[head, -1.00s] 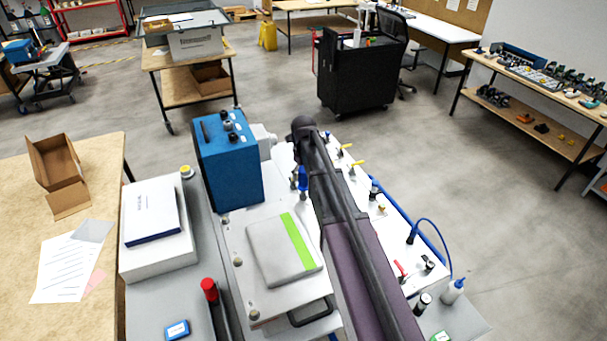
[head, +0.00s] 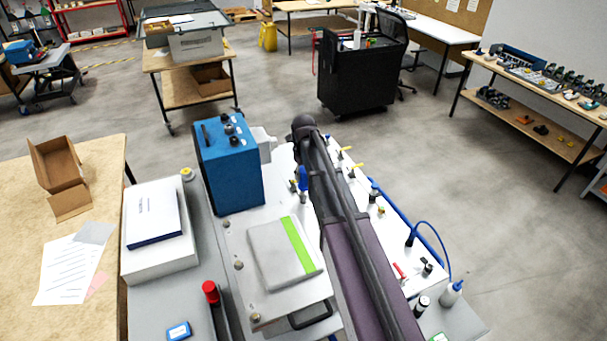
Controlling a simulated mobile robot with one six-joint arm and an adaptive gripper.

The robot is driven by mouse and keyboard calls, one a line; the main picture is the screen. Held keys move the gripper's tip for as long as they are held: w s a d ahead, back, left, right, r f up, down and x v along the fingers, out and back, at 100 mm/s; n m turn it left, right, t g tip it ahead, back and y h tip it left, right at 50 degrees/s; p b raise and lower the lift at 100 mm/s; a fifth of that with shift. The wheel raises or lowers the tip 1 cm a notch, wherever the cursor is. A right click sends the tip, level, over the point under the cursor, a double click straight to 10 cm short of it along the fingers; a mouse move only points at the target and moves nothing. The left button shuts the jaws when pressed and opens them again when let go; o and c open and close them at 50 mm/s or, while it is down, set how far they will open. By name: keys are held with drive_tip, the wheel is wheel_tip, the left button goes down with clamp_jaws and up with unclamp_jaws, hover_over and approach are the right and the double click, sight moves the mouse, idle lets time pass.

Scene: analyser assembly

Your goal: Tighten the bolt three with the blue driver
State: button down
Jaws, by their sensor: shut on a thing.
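My arm (head: 345,230) reaches from the bottom edge up to a black joint beside the blue box. My gripper is hidden behind the arm, so its jaws do not show. A small blue upright piece (head: 302,178) with a pale tip shows just left of the arm; it may be the blue driver, but I cannot tell whether it is held. I cannot tell which bolt is bolt three.
A tall blue box (head: 230,165) stands behind the plate. A grey pad with a green stripe (head: 285,252) lies on the plate. A white case (head: 160,225) and a red-capped item (head: 211,292) are left.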

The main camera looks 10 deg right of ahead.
drive_tip(key=shift+r+p, duration=2)
drive_tip(key=shift+r, duration=0.2)
drive_tip(key=shift+s+f, duration=0.1)
idle(1.7)
